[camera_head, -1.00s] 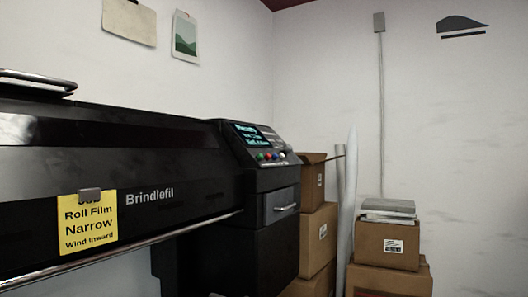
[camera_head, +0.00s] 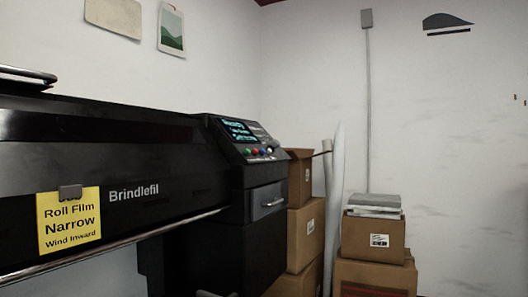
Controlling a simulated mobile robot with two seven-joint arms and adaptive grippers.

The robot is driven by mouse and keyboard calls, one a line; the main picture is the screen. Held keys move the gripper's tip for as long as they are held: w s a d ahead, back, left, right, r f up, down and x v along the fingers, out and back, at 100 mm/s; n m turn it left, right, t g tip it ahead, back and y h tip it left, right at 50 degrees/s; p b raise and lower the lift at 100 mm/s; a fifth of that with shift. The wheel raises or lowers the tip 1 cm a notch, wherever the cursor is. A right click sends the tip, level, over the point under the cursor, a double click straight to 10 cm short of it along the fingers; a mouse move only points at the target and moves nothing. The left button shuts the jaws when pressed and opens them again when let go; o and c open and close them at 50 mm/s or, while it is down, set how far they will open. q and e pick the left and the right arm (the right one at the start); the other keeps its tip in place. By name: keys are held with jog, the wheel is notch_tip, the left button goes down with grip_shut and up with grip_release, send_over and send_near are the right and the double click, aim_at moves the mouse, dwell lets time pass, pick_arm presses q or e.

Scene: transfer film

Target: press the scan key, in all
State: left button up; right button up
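A large black roll printer (camera_head: 110,155) marked "Brindlefil" fills the left of the head view. Its control panel (camera_head: 226,143) sits at its right end, with a lit screen (camera_head: 239,131) showing lines of cyan text too small to read surely. I cannot read any label that tells which is the scan key. Neither of my grippers shows in the view.
A yellow note (camera_head: 69,222) reading "Roll Film Narrow Wind Inward" is clipped to the printer's front. Stacked cardboard boxes (camera_head: 373,235) and upright white rolls (camera_head: 337,190) stand right of the printer by the wall.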

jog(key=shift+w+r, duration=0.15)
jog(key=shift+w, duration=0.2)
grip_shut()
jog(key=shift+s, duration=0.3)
